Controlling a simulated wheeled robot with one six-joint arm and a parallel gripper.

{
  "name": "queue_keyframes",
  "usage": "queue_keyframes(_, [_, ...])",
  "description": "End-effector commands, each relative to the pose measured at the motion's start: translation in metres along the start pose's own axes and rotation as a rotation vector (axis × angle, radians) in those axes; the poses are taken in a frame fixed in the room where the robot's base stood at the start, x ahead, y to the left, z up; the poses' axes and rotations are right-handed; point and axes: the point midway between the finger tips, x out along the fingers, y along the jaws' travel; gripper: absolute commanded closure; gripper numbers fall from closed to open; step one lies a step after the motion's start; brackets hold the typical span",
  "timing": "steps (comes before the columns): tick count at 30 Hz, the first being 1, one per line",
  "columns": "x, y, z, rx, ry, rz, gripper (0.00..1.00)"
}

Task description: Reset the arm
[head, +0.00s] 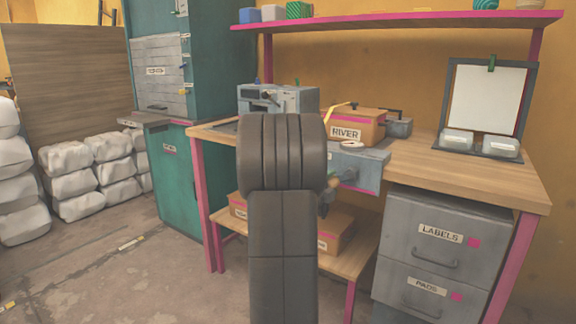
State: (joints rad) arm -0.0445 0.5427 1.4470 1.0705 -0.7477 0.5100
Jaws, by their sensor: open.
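My arm stands upright in the middle of the head view as dark grey links with a rounded, ribbed top. My gripper cannot be made out; no fingers show. The arm stands in front of a wooden workbench (470,178) with pink legs and covers part of it. What is directly behind the arm is hidden.
Grey drawers (445,235) stand below right. White sacks (75,170) are stacked left.

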Motion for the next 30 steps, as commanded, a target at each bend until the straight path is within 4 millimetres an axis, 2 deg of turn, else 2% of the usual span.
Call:
queue_keyframes(3, [0.019, 0.001, -0.001, -0.016, 0.001, 0.001, 0.50])
queue_keyframes(12, [0.013, 0.010, -0.008, -0.231, -0.001, 0.000, 0.50])
queue_keyframes(30, [0.012, 0.008, -0.009, -0.277, -0.021, -0.002, 0.50])
